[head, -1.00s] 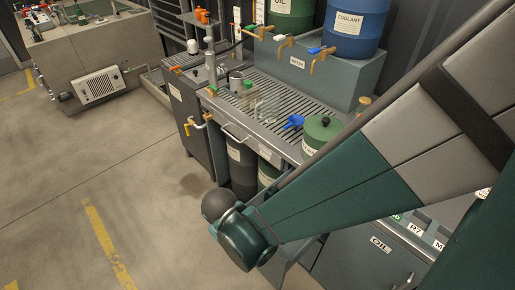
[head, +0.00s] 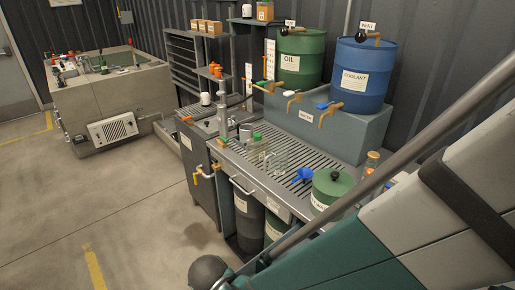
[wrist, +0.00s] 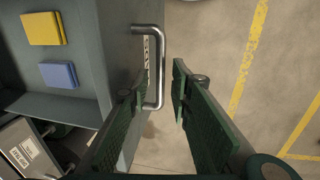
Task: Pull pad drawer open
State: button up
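The pad drawer (wrist: 118,75) shows in the wrist view as a grey box, open from above at least partway. A yellow pad (wrist: 43,28) and a blue pad (wrist: 58,75) lie inside it. A metal bar handle (wrist: 160,60) stands out from its front, beside a partly hidden white label. My gripper (wrist: 161,75) is open, with its two green fingers on either side of the handle bar. A gap shows between the bar and the right finger; I cannot tell whether the left finger touches it. The drawer and gripper are out of the head view.
A grey drain bench (head: 262,178) holds a green can (head: 333,183) and a blue scoop (head: 303,174). Green oil (head: 301,50) and blue coolant (head: 360,75) drums stand behind. Open concrete floor (head: 100,195) lies left, and bare floor (wrist: 285,60) shows beyond the handle.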

jog(key=shift+r, duration=0.15)
dwell(0.3)
notch_tip(320, 180, up, 12)
jog(key=s+a, duration=0.1)
jog(key=shift+s+a+f, duration=0.25)
jog(key=shift+s+a, duration=0.05)
dwell(0.8)
dwell(0.6)
jog(key=w+d+r+m+t+y, duration=0.1)
jog(key=w+d+r+m, duration=0.1)
jog(key=w+d+r, duration=0.35)
jog(key=w+d+r+m+t+y, duration=0.1)
jog(key=w+d+r+m, duration=0.15)
jog(key=d, duration=0.65)
jog(key=w+d+r+m+t, duration=0.1)
jog(key=d+r+m, duration=0.1)
jog(key=d, duration=0.7)
jog(key=w+d+r+m+t+p, duration=0.1)
jog(key=d+r+m+t, duration=0.1)
jog(key=d+r, duration=0.3)
jog(key=d, duration=0.4)
jog(key=shift+t, duration=0.3)
